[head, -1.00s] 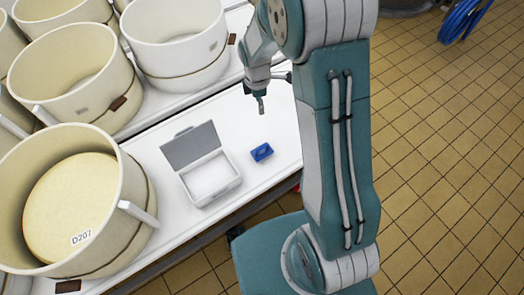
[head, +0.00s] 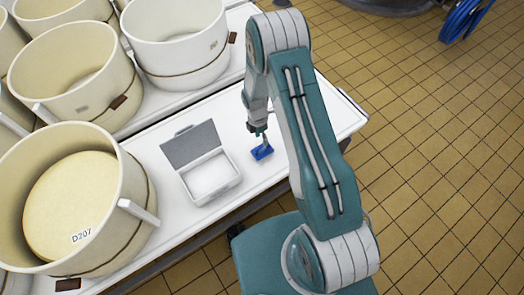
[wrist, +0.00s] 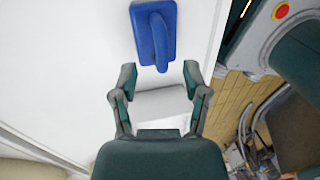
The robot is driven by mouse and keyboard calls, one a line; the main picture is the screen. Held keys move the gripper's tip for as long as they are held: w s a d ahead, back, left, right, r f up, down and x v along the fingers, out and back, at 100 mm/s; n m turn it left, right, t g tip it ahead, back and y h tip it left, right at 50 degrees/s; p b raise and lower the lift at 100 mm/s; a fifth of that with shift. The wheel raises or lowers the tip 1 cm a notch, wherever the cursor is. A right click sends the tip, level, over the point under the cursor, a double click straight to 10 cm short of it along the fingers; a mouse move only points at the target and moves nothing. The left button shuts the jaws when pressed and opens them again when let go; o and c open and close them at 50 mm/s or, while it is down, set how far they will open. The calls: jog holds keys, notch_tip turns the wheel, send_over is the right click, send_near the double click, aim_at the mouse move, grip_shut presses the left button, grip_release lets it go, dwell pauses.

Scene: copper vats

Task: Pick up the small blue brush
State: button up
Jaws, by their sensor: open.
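The small blue brush (head: 261,153) lies on the white table, just right of an open box. In the wrist view the brush (wrist: 154,32) is at the top middle, with its handle side up, ahead of the fingertips. My gripper (wrist: 160,80) is open, its two fingers apart with nothing between them.
The open white box (head: 211,178) with a grey lid stands left of the brush. A large cream vat marked D207 (head: 132,175) and several more vats fill the left. The white table (head: 330,112) is bare at the right. Tiled floor lies beyond its edge.

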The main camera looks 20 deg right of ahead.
aim_at(262, 145)
jog(key=f, duration=0.2)
jog(key=s+f, duration=0.1)
jog(key=f, duration=0.1)
jog(key=shift+f, duration=0.35)
jog(key=shift+c, duration=0.4)
grip_shut()
jog(key=shift+r, duration=0.1)
jog(key=shift+r, duration=0.65)
jog(key=s+r, duration=1.1)
jog(key=s, duration=0.3)
jog(key=shift+r, duration=0.3)
